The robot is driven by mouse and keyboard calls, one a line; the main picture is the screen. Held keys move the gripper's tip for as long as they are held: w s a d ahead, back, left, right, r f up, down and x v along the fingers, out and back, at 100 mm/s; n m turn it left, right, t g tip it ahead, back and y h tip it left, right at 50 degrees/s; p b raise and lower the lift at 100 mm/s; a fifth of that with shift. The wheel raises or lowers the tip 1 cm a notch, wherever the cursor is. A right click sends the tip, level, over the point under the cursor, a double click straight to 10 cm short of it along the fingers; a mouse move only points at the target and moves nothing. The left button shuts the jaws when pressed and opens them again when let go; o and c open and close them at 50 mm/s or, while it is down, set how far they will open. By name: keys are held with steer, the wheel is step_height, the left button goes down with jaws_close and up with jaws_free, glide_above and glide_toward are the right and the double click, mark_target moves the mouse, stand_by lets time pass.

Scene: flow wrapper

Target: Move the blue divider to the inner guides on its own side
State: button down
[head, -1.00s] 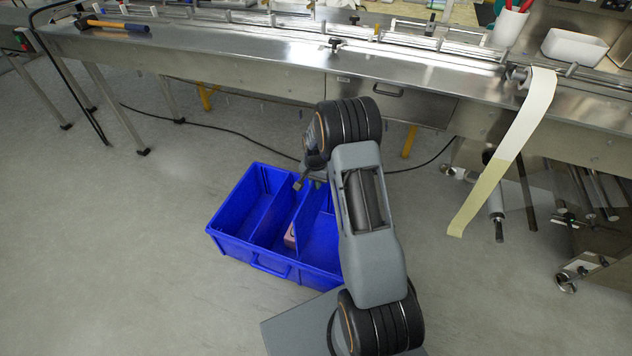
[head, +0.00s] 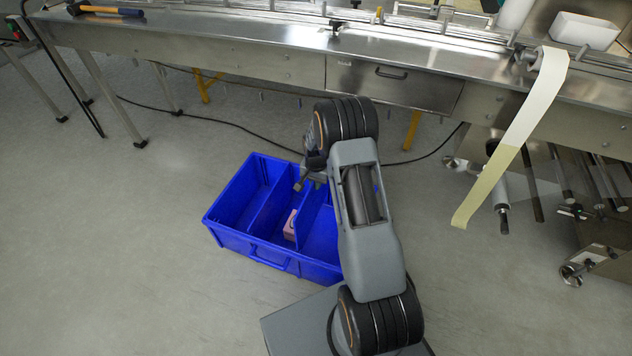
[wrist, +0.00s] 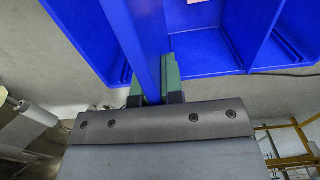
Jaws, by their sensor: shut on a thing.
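The blue divider (wrist: 145,45) stands upright between the green finger pads of my gripper (wrist: 154,95) in the wrist view. My gripper is shut on its end. In the head view my gripper (head: 310,183) is over the far side of the blue crate (head: 232,238), at the right-hand divider (head: 305,222). My arm hides part of this divider and much of the right compartment. Another blue divider (head: 268,212) stands to its left, apart from my gripper. Whether the held divider sits in any guides is not clear.
A pink box (head: 290,226) lies in the middle compartment, close to the held divider. The crate is on the floor. The steel bench (head: 250,62) with a drawer stands behind it. A cable (head: 225,124) runs along the floor there.

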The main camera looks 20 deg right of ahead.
mark_target(316, 202)
steer(key=shift+f+b, duration=3.8)
steer(key=shift+f, duration=2)
steer(key=c, duration=1.2)
jaws_free()
steer(key=shift+o, duration=0.2)
steer(key=shift+f, duration=0.1)
step_height(316, 202, up, 14)
steer(key=p, duration=0.5)
steer(key=shift+f, duration=0.1)
